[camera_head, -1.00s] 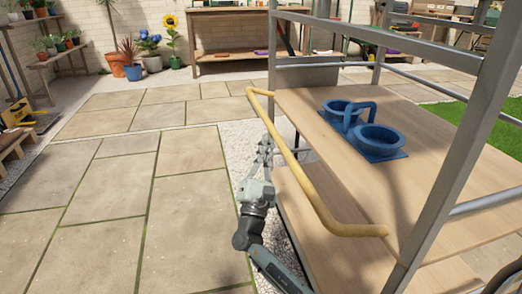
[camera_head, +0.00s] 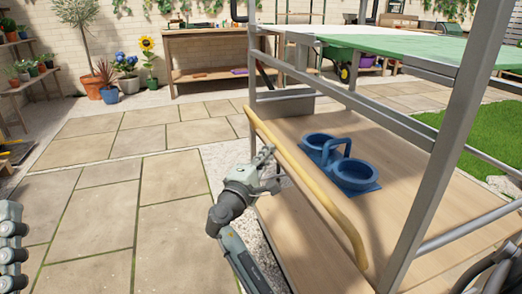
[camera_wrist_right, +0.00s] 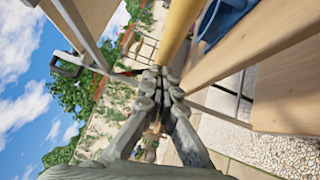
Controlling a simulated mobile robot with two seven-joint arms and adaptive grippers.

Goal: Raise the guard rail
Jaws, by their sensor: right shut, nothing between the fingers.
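The guard rail is a long yellow bar (camera_head: 305,178) along the left side of the grey-framed wooden rack. In the head view it runs close to the shelf edge, from the far post to the near front. My right gripper (camera_head: 267,158) is on the outer side of the rail, close to its far half. In the right wrist view its fingertips (camera_wrist_right: 163,82) are shut with nothing between them, and the rail (camera_wrist_right: 179,30) passes just beyond them. I cannot tell whether they touch. Grey knuckled parts of my left gripper (camera_head: 11,247) show cut off at the left edge.
A blue two-ring holder (camera_head: 345,165) with a handle stands on the wooden shelf (camera_head: 400,205). A slanted grey post (camera_head: 440,150) rises at the right, and a green top (camera_head: 395,45) lies above. Open paving (camera_head: 100,215) lies left of the rack.

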